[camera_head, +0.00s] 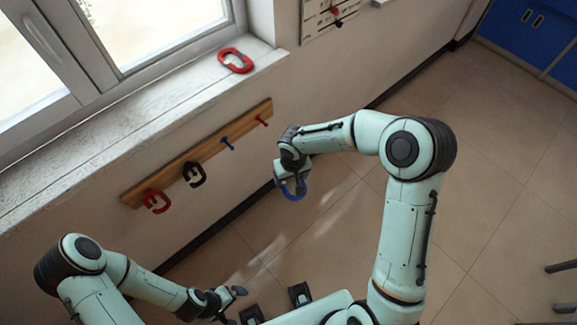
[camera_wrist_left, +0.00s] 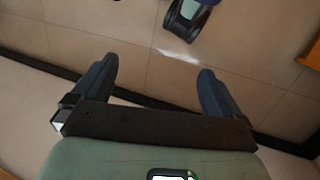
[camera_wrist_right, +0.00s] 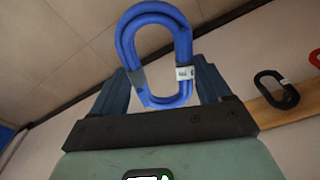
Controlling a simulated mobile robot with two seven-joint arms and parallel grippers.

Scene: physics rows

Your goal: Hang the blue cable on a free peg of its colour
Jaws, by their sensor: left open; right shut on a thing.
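The blue cable (camera_head: 294,189) is a coiled loop held in my right gripper (camera_head: 290,180), out over the floor to the right of the peg rail. It fills the space between the fingers in the right wrist view (camera_wrist_right: 155,50), with a white tag on its side. The wooden peg rail (camera_head: 165,186) runs along the wall under the window sill. Its blue peg (camera_head: 228,143) is bare, and so is a red peg (camera_head: 262,120) to its right. My left gripper (camera_head: 240,300) is low at the bottom of the head view; its fingers are apart and empty in the left wrist view (camera_wrist_left: 150,85).
A black cable (camera_head: 194,174) and a red cable (camera_head: 156,201) hang on the rail's left part. Another red cable (camera_head: 236,61) lies on the window sill (camera_head: 130,112). A board (camera_head: 325,15) is on the wall. Blue cabinets (camera_head: 540,35) stand far right. The floor between is clear.

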